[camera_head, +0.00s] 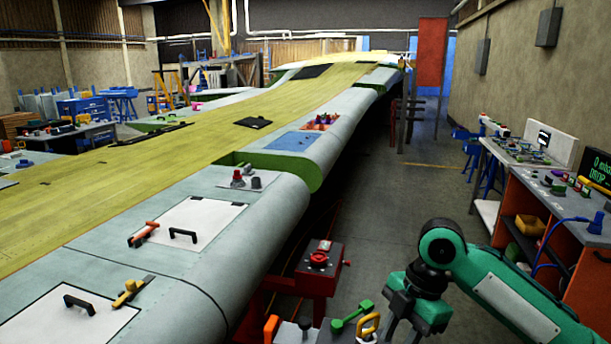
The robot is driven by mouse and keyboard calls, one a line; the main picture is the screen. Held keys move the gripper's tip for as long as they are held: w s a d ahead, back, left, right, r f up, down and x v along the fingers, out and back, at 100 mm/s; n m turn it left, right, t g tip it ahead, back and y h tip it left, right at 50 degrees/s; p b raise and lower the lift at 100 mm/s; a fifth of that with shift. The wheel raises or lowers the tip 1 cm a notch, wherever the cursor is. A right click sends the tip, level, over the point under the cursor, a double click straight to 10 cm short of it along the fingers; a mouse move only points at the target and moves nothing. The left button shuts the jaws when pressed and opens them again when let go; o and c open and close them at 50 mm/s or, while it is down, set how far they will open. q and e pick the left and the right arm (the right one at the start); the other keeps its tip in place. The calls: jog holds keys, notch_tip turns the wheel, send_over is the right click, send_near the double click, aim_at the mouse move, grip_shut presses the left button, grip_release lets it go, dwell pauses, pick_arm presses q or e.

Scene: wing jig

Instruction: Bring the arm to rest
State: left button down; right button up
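My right arm, green with dark joints, comes in from the lower right corner and bends at an elbow-like joint. Its gripper (405,326) hangs down at the bottom edge, over the aisle side of the wing. The fingertips are cut off by the frame edge, so I cannot tell whether it is open or shut. No held object shows. My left arm and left gripper are not in view.
A long wing (95,205) fills the left and middle, with a white panel (190,222) and loose tools on it. A red stand (318,268) and hand tools (350,318) are left of my gripper. A cluttered bench (545,215) stands right. The aisle floor (400,215) is clear.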

jog(key=s+a+f+m+t+y, duration=0.1)
jog(key=s+a+f+m+t, duration=0.15)
jog(key=s+f+m, duration=0.45)
jog(key=s+a+f+m+t+y, duration=0.1)
jog(key=s+a+f+m, duration=0.15)
jog(key=f, duration=0.75)
jog(key=s+d+f+m+t+h, duration=0.2)
jog(key=s+d+f+m+h, duration=0.45)
jog(key=s+d+m, duration=0.7)
notch_tip(320, 180, down, 33)
jog(key=s+a+n+g+y, duration=0.2)
jog(key=s+d+f+g, duration=0.1)
jog(key=s+d+f, duration=0.2)
jog(key=s+f, duration=1.5)
jog(key=shift+s+d+f, duration=0.2)
jog(key=shift+s+f, duration=0.2)
jog(key=shift+f, duration=0.35)
jog(key=shift+h, duration=0.25)
